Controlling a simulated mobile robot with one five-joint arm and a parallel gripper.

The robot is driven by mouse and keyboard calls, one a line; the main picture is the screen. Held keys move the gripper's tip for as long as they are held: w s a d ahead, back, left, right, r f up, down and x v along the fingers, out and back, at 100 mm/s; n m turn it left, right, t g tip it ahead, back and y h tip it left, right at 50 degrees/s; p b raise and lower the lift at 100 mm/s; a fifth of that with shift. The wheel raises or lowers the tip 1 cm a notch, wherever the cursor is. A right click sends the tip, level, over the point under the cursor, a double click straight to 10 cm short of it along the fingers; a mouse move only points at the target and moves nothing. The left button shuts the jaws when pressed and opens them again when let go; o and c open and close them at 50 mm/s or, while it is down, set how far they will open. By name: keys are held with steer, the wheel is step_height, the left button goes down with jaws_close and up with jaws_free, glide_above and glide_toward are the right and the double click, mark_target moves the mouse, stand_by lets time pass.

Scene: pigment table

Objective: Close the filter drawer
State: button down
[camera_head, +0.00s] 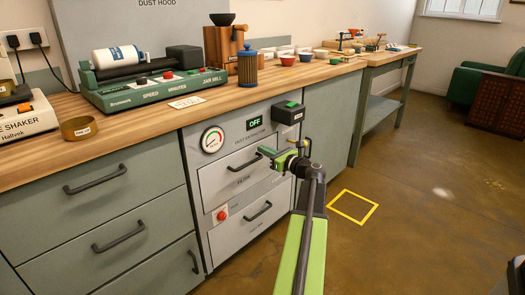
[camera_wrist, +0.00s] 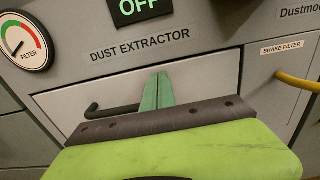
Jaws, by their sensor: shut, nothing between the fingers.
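The filter drawer (camera_head: 222,172) is the upper grey drawer of the dust extractor, with a "FILTER" label under its handle. Its pale front (camera_wrist: 205,77) fills the middle of the wrist view, and its dark bar handle (camera_wrist: 98,108) shows left of my fingers. The drawer front looks nearly flush with the cabinet; I cannot tell whether a small gap is left. My gripper (camera_head: 268,154) is in front of the drawer's right part. In the wrist view its green fingers (camera_wrist: 157,92) are together and empty, pointing at the front; contact cannot be told.
A lower drawer (camera_head: 258,211) with a red button (camera_head: 222,215) sits beneath. Above are a gauge (camera_head: 212,140) and a green "OFF" display (camera_head: 255,124). A yellow shake-filter handle (camera_wrist: 298,82) sticks out at right. Open floor (camera_head: 420,220) lies right.

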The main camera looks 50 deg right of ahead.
steer(key=s+a, duration=0.1)
steer(key=s, duration=1.1)
steer(key=shift+f, duration=0.1)
